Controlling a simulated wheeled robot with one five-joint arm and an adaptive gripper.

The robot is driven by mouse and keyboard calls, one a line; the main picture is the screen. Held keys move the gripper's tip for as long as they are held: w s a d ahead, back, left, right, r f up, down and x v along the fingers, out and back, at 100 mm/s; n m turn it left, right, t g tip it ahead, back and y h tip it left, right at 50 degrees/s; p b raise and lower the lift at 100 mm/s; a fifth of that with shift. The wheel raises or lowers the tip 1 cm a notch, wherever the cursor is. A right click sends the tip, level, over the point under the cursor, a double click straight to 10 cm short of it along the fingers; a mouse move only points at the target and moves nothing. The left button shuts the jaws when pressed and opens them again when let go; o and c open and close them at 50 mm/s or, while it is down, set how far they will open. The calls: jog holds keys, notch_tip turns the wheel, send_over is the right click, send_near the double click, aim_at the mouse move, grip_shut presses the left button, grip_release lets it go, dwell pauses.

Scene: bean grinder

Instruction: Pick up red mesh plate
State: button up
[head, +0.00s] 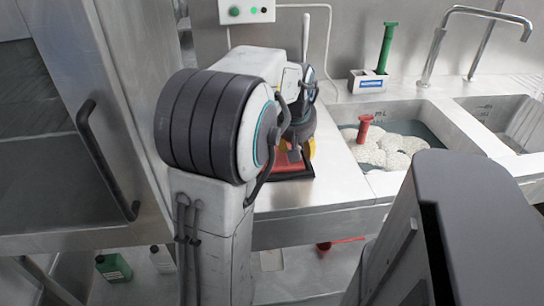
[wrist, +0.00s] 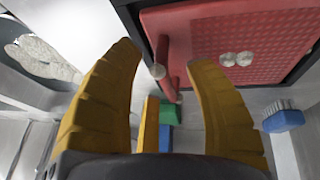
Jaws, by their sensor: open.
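The red mesh plate (wrist: 205,35) fills the upper right of the wrist view, set in a dark frame, with two round silver knobs on it. A red bar (wrist: 164,55) with a grey round end runs along its left edge. The right fingertip overlaps the plate's near edge in the picture; contact cannot be told. In the head view the plate (head: 288,165) shows as a small red patch in a dark tray, mostly hidden by my arm.
A sink with white lumpy material (head: 385,150) and a red upright tool (head: 364,128) lies to the right. A green-handled tool (head: 387,45) stands in a holder behind it. A steel cabinet with a black handle (head: 105,160) is left. The counter right of the tray is clear.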

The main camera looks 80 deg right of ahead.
jog(key=shift+o, duration=0.4)
jog(key=shift+d+f, duration=0.1)
jog(key=shift+f, duration=0.1)
grip_shut()
